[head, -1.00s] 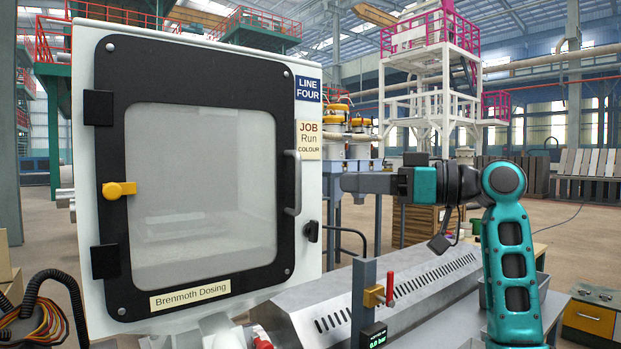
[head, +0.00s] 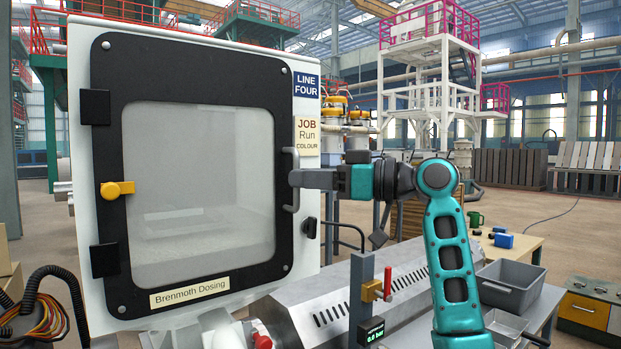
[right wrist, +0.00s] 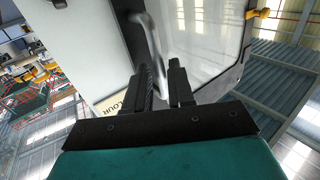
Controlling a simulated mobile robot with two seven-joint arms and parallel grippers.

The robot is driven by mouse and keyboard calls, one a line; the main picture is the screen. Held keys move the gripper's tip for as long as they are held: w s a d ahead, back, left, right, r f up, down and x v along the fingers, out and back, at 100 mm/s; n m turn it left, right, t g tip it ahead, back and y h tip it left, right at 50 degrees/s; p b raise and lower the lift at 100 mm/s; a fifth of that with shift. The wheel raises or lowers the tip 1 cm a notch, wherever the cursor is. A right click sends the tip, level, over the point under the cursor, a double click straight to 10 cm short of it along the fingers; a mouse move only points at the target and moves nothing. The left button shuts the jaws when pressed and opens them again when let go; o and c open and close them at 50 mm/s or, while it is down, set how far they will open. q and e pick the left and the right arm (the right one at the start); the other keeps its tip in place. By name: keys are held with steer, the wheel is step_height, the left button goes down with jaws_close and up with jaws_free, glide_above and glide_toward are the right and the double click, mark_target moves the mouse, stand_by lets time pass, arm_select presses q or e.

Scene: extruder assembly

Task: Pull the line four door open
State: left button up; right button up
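The line four door (head: 200,283) is a black-framed panel with a pale window on a white cabinet. It looks shut. Its grey bar handle (head: 290,160) is upright on the right edge of the frame. In the right wrist view, the handle (right wrist: 148,35) runs down between the two dark fingers of my right gripper (right wrist: 165,80). The gap between the fingers is narrow, and I cannot tell whether they press on the handle. My left gripper is not in view.
A yellow latch (head: 117,190) is on the door's left side, and a black knob (head: 311,228) is right of the door. Below stand a sloped metal cover (head: 310,308) and a post with a red-handled valve (head: 375,289). A grey bin (head: 510,285) stands at right.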

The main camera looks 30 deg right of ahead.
jaws_close()
stand_by(0.4)
